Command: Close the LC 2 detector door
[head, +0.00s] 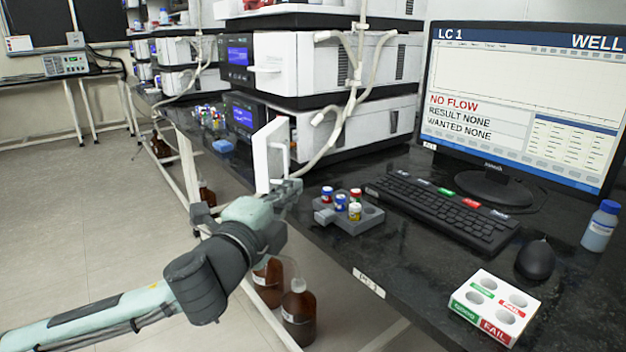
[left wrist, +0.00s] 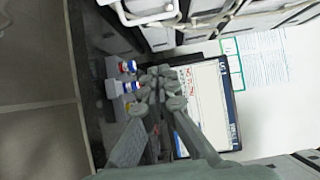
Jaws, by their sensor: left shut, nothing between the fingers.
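A white door (head: 271,157) with a handle stands open at the front of the lower unit of the near instrument stack (head: 370,125). I cannot read an LC 2 label on it; the monitor beside it reads LC 1. My left gripper (head: 293,188) is shut and empty, close to the door's lower end; I cannot tell whether they touch. In the left wrist view its closed fingers (left wrist: 160,80) point toward the bench and monitor. The inside of the unit is mostly hidden by the door. My right gripper is in neither view.
A grey vial rack (head: 350,218) with several capped vials sits just right of the gripper. Keyboard (head: 445,212), monitor (head: 520,95), mouse (head: 536,259) and a white GOOD/FAIL holder (head: 496,306) stand further right. White tubing (head: 345,125) hangs before the stack. Brown bottles (head: 299,312) stand below the bench.

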